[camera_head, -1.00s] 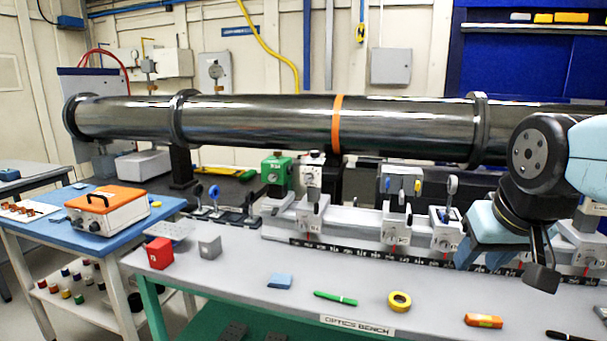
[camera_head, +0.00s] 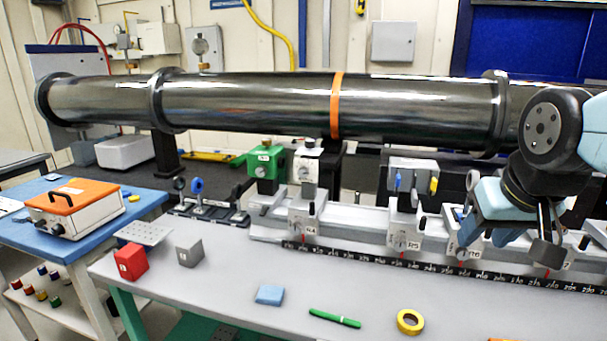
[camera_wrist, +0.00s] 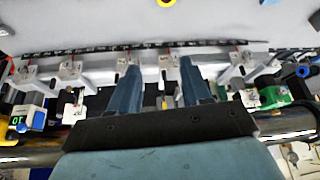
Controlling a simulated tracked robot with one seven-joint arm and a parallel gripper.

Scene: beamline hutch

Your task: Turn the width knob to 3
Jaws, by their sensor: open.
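My gripper (camera_head: 487,243) is at the right in the head view, low over the rail (camera_head: 350,232) of the optics bench. In the wrist view its two blue fingers (camera_wrist: 158,70) are apart with nothing held between them. A grey unit (camera_head: 413,168) with blue and yellow parts stands on a rail carrier, left of my gripper. I cannot tell whether one of these parts is the width knob. No width marking or number 3 is readable. In the wrist view a device with a green display (camera_wrist: 18,122) is at the left edge, apart from my fingers.
A long dark beam pipe (camera_head: 250,102) with an orange band runs behind the rail. A green box (camera_head: 265,165) stands at the rail's left. A red cube (camera_head: 131,262), grey cube (camera_head: 189,252), blue block (camera_head: 270,294), green pen (camera_head: 335,318) and yellow tape roll (camera_head: 410,321) lie on the bench front.

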